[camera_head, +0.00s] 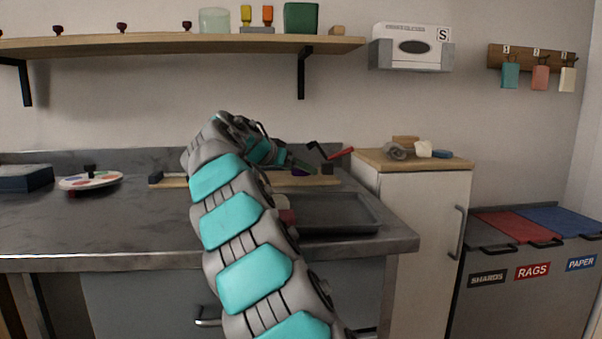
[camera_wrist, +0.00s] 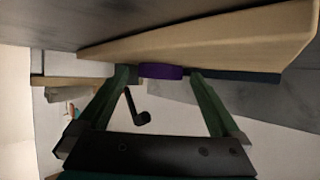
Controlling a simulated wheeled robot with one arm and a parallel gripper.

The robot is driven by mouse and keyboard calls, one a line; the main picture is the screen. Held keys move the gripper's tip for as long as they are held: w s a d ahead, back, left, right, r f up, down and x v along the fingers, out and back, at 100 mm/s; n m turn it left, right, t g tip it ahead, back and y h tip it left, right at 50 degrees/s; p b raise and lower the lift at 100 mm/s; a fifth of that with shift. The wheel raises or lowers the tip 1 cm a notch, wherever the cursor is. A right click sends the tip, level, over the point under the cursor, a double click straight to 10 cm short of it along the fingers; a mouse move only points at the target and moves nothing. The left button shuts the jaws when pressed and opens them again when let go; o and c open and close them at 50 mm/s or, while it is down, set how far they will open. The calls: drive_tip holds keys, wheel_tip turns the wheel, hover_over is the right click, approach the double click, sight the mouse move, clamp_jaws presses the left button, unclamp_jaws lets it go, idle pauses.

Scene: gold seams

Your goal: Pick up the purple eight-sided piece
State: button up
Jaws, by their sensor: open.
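The purple piece (camera_wrist: 161,71) shows in the wrist view as a short, wide purple shape against the edge of a pale wooden board (camera_wrist: 215,38). Its eight sides cannot be made out from this angle. My gripper (camera_wrist: 160,74) is open, with one green finger on each side of the piece and a small gap showing at each side. In the head view a small dark purple patch (camera_head: 300,171) shows by my gripper (camera_head: 303,166), over the long wooden board (camera_head: 322,181) at the back of the counter. My arm hides part of that board.
A grey tray (camera_head: 335,226) lies on the counter right of my arm. A round plate with coloured spots (camera_head: 90,181) and a dark blue box (camera_head: 25,178) are at left. A black-and-red handled object (camera_head: 338,154) stands close behind my gripper.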

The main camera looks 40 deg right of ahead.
drive_tip(key=shift+c, duration=0.2)
drive_tip(key=c, duration=1.4)
drive_tip(key=shift+c, duration=0.2)
drive_tip(key=shift+r, duration=0.15)
